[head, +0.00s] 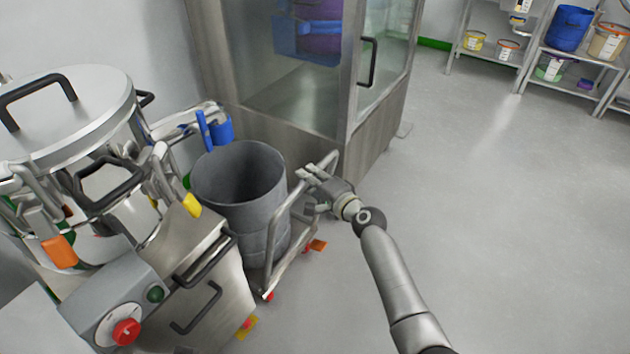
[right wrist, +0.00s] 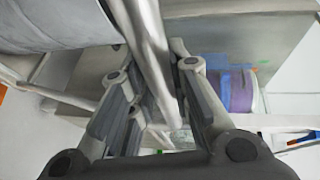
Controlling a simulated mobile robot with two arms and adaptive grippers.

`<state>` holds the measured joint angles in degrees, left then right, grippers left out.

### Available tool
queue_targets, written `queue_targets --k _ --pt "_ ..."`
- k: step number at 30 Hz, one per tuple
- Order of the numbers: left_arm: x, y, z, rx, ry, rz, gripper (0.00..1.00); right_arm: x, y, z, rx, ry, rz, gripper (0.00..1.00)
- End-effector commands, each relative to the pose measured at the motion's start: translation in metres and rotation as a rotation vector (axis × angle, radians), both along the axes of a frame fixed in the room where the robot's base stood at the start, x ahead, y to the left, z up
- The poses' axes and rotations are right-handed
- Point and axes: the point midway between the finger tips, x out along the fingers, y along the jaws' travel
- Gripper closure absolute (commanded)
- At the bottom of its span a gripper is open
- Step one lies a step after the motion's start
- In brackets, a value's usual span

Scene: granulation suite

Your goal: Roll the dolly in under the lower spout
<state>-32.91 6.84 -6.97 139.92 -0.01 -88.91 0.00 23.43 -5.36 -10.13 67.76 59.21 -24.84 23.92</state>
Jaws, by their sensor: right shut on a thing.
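The dolly (head: 289,262) stands on the floor beside the granulator and carries a grey open bin (head: 237,190). Its tubular push handle rises on the right side of the bin. My right gripper (head: 312,175) is shut on the dolly handle; the handle bar (right wrist: 150,50) runs between its fingers in the right wrist view. The lower spout (head: 207,117), a metal pipe with blue fittings, reaches out from behind the granulator near the bin's far left rim. Whether the bin's mouth is below the spout's end I cannot tell. My left gripper is not in view.
The granulator (head: 70,110) with its lid, latches and red knob (head: 126,331) fills the left. A glass-doored steel cabinet (head: 370,140) stands close behind the bin. Shelves (head: 540,55) with tubs are far right. The floor (head: 500,220) on the right is clear.

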Motion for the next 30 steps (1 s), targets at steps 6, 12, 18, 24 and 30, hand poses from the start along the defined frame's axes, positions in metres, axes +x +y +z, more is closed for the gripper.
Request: queue_targets --k 6,12,18,24,30 --pt "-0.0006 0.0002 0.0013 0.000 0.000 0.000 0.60 0.0016 0.0033 0.0026 0.003 -0.004 0.000 1.00" --pt "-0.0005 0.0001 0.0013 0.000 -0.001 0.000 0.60 0.0018 0.0036 0.0035 0.004 -0.006 0.001 0.79" --pt "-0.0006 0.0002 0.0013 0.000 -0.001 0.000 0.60 0.0015 0.0029 0.0025 0.003 -0.004 0.000 0.59" --pt "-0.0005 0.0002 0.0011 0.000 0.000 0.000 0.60 0.0013 0.0021 0.0014 0.002 -0.003 -0.001 0.59" --pt "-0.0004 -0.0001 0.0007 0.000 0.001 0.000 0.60 -0.0044 -0.0016 0.0011 0.002 -0.001 0.000 0.59"
